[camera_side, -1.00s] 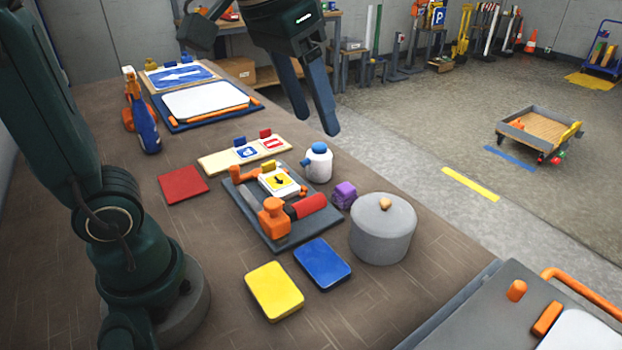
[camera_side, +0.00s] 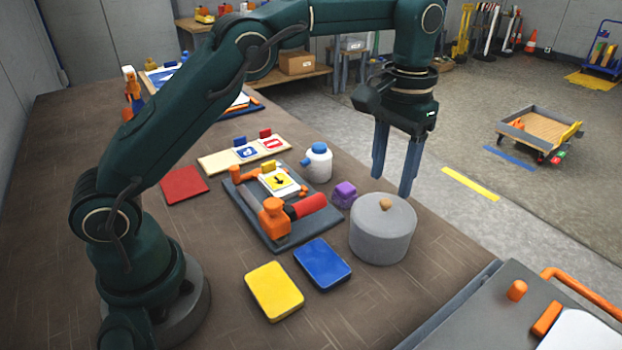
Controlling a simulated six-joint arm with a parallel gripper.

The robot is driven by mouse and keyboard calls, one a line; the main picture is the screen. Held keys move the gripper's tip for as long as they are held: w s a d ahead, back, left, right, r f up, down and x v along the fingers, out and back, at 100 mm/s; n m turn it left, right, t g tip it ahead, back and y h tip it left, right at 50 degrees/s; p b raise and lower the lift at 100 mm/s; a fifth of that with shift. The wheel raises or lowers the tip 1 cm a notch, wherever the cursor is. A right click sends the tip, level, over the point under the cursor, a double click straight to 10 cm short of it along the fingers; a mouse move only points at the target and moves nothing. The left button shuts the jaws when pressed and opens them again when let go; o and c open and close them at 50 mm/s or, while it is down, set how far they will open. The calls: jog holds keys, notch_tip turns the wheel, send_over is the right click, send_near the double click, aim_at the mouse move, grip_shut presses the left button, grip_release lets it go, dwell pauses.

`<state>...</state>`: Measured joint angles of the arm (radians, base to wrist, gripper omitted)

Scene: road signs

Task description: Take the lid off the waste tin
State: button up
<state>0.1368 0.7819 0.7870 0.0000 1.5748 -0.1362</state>
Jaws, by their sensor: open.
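The waste tin (camera_side: 381,241) is a round grey tin standing upright near the right edge of the brown bench. Its grey lid (camera_side: 372,213) is on top, with a small tan knob (camera_side: 385,203) in the middle. My gripper (camera_side: 391,184) is open, its two blue fingers pointing down. In the picture the fingertips are just above the lid and the knob. The right fingertip appears close to the far rim of the lid. I cannot tell how far apart in depth the fingers and the knob are. Nothing is between the fingers.
A dark board (camera_side: 248,206) holds an orange clamp. Blue (camera_side: 323,264) and yellow (camera_side: 274,291) pads lie in front. The bench's front left is bare.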

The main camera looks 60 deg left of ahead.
aim_at(386, 201)
jog(key=shift+f, duration=2.2)
grip_shut()
